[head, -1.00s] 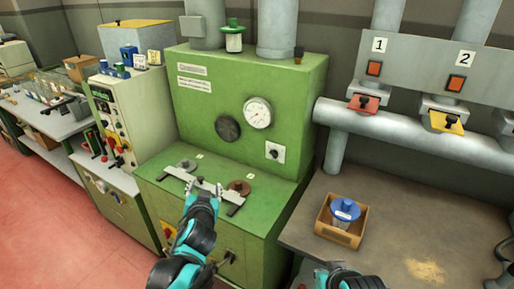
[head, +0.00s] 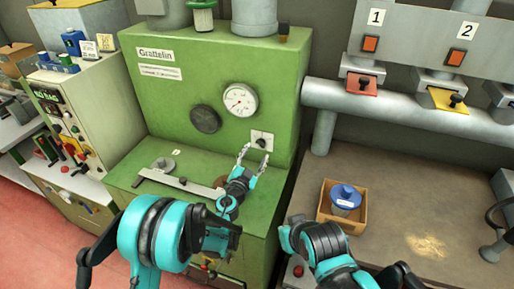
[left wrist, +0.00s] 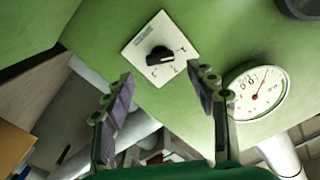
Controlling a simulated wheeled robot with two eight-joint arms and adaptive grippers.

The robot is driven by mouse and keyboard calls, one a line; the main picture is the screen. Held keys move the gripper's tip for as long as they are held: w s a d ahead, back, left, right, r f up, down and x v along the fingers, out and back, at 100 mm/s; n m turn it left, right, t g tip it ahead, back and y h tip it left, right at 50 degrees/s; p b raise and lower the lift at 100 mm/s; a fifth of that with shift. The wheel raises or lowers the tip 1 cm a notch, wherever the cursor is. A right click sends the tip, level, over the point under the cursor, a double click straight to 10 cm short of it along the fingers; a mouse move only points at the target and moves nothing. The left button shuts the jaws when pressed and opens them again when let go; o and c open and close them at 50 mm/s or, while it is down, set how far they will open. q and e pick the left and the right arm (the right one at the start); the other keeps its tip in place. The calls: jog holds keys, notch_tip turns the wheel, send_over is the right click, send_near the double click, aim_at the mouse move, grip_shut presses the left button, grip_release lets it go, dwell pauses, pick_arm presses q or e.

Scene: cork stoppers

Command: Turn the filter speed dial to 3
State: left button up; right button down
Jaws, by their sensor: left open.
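The speed dial is a black knob on a white square plate (head: 262,141), low on the right of the green machine's front. In the left wrist view the knob (left wrist: 160,56) shows close up, with small marks around its right and lower side that are too small to read surely. My left gripper (head: 254,156) is open just in front of the dial. In the left wrist view its two fingers (left wrist: 163,76) stand apart, left and right of the knob, with nothing between them. I cannot tell that either touches it. My right arm shows at lower right; its gripper does not.
A round white gauge (head: 240,100) and a dark disc (head: 205,119) sit left of the dial. A metal bar (head: 180,185) lies on the green ledge below. A wooden box (head: 325,210) with a blue-lidded jar (head: 345,196) stands on the bench at right.

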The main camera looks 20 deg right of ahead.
aim_at(260, 145)
pick_arm(q)
jog(key=shift+b+x, duration=0.35)
jog(key=shift+x, duration=1.85)
jog(key=c, duration=1.2)
jog(key=shift+o, duration=0.2)
